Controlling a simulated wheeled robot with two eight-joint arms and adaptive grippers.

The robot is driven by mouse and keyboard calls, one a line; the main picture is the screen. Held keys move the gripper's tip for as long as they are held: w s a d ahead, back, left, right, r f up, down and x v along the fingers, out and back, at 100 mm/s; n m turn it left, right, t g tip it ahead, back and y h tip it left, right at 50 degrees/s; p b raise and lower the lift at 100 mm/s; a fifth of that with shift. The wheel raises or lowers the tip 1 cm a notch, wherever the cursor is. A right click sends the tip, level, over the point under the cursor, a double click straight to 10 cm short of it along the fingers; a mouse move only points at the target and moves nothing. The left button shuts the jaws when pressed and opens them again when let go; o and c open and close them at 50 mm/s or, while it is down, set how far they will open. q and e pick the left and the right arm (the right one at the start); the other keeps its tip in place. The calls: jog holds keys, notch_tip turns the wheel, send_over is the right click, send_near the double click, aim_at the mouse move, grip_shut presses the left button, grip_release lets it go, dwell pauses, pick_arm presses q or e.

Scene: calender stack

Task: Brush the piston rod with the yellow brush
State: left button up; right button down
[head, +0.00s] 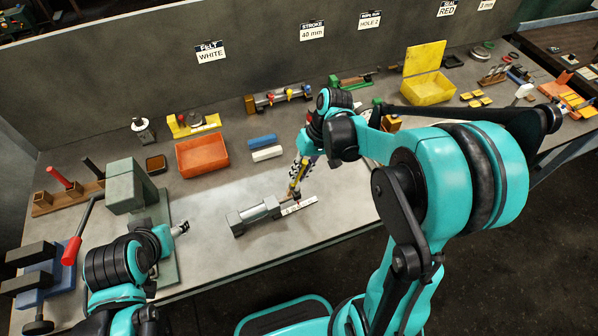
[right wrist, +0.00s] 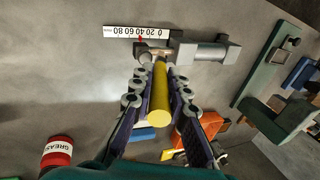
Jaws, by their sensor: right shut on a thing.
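A grey cylinder (head: 255,216) lies on the bench in the head view, with its piston rod end toward a white scale (head: 300,206). The right wrist view shows the cylinder (right wrist: 208,54) and the scale (right wrist: 135,32) at the top. My right gripper (right wrist: 158,80) is shut on the yellow brush (right wrist: 158,100), gripping its handle. The brush's far end is at the rod, but I cannot tell whether it touches. My right gripper (head: 297,178) stands over the rod end in the head view. My left gripper (head: 182,229) is away at the left; its fingers are too small to read.
A green press (head: 130,187) stands left. A yellow box (head: 428,86) is at the back right. A grease can (right wrist: 57,153) shows in the right wrist view. The bench front is clear.

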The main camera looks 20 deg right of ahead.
jog(key=shift+f+b, duration=0.55)
jog(key=shift+f, duration=0.1)
dwell(0.5)
jog(key=shift+a, duration=0.1)
